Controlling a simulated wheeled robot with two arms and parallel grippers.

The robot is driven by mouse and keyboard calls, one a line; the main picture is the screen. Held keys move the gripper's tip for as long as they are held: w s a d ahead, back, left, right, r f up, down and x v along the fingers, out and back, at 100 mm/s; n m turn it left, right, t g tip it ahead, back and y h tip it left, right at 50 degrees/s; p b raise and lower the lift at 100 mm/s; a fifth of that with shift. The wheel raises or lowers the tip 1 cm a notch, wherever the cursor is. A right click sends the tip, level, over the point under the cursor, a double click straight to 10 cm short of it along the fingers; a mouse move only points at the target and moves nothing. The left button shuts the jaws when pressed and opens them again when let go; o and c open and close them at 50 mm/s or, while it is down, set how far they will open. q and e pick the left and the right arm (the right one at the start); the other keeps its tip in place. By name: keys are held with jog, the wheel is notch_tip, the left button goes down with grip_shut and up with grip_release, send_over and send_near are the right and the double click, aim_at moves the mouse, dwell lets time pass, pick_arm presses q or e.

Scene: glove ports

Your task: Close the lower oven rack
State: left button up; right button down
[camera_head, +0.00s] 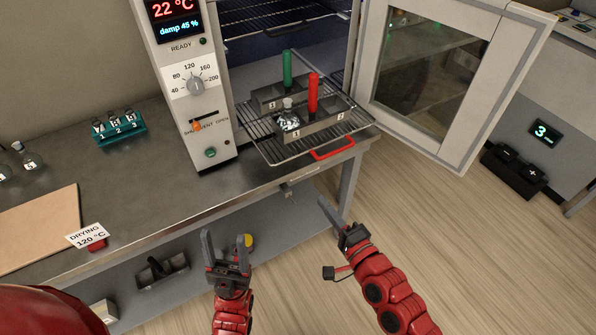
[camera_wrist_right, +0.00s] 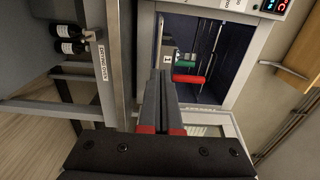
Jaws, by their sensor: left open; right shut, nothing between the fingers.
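The lower oven rack (camera_head: 262,143) is a wire shelf pulled out of the open oven, over the bench edge. Its red handle (camera_head: 333,148) is at the front edge. On it stand grey holders (camera_head: 322,129) with a green cylinder (camera_head: 287,69), a red cylinder (camera_head: 312,93) and a foil-like lump (camera_head: 289,121). My right gripper (camera_head: 324,204) is shut and empty, below and in front of the handle, apart from it. In the right wrist view its fingers (camera_wrist_right: 165,80) point toward the oven. My left gripper (camera_head: 225,240) is open and empty, in front of the bench.
The oven door (camera_head: 437,68) stands wide open at the right. An upper rack (camera_head: 268,18) is inside the oven. The bench (camera_head: 170,195) holds a teal vial rack (camera_head: 120,129), a board (camera_head: 40,228) and a drying sign (camera_head: 87,236). Floor right of my right arm is clear.

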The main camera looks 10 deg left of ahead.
jog(key=p, duration=0.3)
send_near(288, 161)
jog(key=x, duration=0.5)
jog(key=shift+w+r, duration=0.1)
jog(key=shift+w, duration=0.1)
jog(key=shift+x, duration=0.75)
jog(key=shift+w, duration=0.1)
